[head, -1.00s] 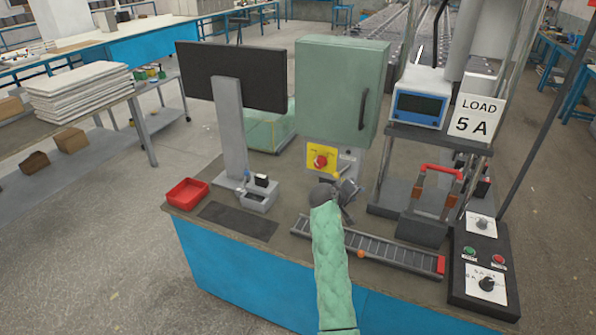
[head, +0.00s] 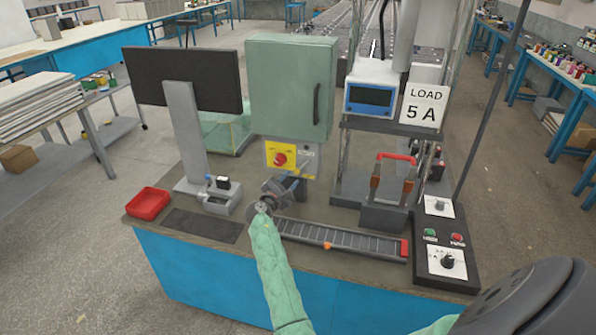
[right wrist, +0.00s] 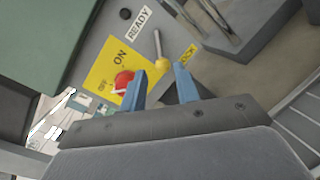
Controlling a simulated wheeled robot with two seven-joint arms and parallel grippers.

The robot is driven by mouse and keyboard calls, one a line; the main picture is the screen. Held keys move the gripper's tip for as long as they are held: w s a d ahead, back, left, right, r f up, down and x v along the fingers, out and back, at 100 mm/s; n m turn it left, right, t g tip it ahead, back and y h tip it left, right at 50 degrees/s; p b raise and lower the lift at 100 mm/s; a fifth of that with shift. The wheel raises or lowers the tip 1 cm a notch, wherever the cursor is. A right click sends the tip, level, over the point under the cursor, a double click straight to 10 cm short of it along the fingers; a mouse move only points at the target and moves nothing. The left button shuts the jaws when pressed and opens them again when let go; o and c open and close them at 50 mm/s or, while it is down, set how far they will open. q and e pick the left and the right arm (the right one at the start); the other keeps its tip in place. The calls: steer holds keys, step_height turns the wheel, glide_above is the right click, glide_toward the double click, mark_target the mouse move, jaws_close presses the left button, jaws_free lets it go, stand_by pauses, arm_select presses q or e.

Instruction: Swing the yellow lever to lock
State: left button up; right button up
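The yellow lever (right wrist: 162,64) is a thin metal rod with a yellow knob, in the right wrist view beside a yellow LOCK label (right wrist: 188,54). My right gripper (right wrist: 162,84) is open there, its two blue fingers apart. The knob appears between and just beyond the fingertips; I cannot tell whether they touch it. In the head view my right gripper (head: 291,184) is just below the switch panel under the green cabinet (head: 288,90), and largely covers the lever area. My left gripper is not in view.
A red rotary switch (head: 279,159) on a yellow ON/OFF plate sits left of the lever. A READY label (right wrist: 139,22) is above it. A slatted rail (head: 335,238), a red-handled fixture (head: 395,185) and a control box (head: 440,235) stand to the right on the bench.

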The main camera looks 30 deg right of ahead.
mark_target(301, 168)
steer(key=p+x, duration=0.2)
steer(key=x, duration=0.4)
steer(key=shift+d+r, duration=0.15)
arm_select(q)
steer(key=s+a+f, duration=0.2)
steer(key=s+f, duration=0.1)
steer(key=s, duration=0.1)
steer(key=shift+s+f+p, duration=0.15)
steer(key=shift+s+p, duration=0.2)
arm_select(e)
steer(key=shift+w+d, duration=0.2)
steer(key=shift+d, duration=0.2)
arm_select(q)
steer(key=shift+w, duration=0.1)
arm_select(e)
jaws_close()
